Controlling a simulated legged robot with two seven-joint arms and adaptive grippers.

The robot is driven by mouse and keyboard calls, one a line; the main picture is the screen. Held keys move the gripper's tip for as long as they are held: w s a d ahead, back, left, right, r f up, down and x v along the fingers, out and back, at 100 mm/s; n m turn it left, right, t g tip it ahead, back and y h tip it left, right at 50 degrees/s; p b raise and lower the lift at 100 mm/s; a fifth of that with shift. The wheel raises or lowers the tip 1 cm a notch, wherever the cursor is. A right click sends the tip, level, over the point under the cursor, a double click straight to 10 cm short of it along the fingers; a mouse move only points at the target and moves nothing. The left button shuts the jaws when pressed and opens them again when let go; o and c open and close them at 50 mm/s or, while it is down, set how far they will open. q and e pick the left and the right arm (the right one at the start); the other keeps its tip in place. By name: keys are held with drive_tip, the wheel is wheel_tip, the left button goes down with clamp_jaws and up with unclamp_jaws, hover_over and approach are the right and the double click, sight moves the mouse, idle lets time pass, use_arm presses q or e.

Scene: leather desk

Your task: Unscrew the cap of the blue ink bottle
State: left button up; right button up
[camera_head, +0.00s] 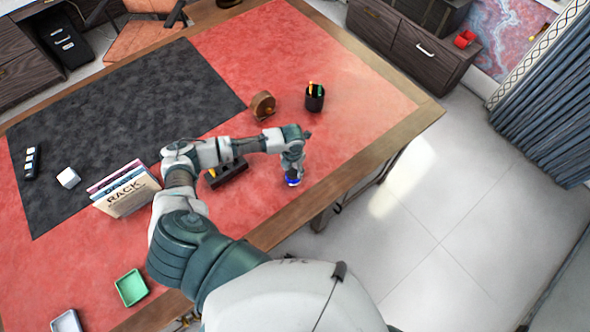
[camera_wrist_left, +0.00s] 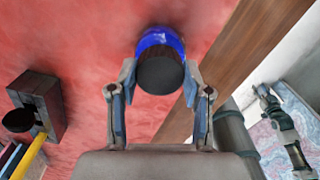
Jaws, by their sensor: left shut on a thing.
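The blue ink bottle (camera_head: 292,181) stands on the red desk top near its front edge. In the left wrist view, its dark cap (camera_wrist_left: 160,76) faces the camera, with the blue bottle body (camera_wrist_left: 160,38) showing around and behind it. My left gripper (camera_head: 292,167) comes down over the bottle from above. In the left wrist view, the fingers of this gripper (camera_wrist_left: 160,72) are on either side of the cap and shut on it. The fingers hide the cap in the head view. Part of what looks like my right arm shows small in the left wrist view; its jaws are unclear.
A dark pen stand (camera_head: 228,172) is left of the bottle, partly behind my arm. A pen cup (camera_head: 315,97) and a brown round object (camera_head: 263,105) stand farther back. Books (camera_head: 125,190) and a green tray (camera_head: 131,288) are at left. The desk's wooden edge (camera_head: 345,187) is close.

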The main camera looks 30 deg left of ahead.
use_arm(q)
drive_tip(key=shift+s+a+f, duration=0.1)
drive_tip(key=shift+s+f, duration=0.1)
drive_tip(key=shift+f, duration=0.1)
drive_tip(key=shift+d, duration=0.55)
drive_tip(key=shift+a+f, duration=0.15)
drive_tip(key=shift+f, duration=0.05)
drive_tip(key=shift+s+f, duration=0.1)
use_arm(e)
drive_tip(key=shift+a, duration=0.15)
use_arm(q)
drive_tip(key=shift+f, duration=0.1)
use_arm(e)
drive_tip(key=shift+d, duration=0.4)
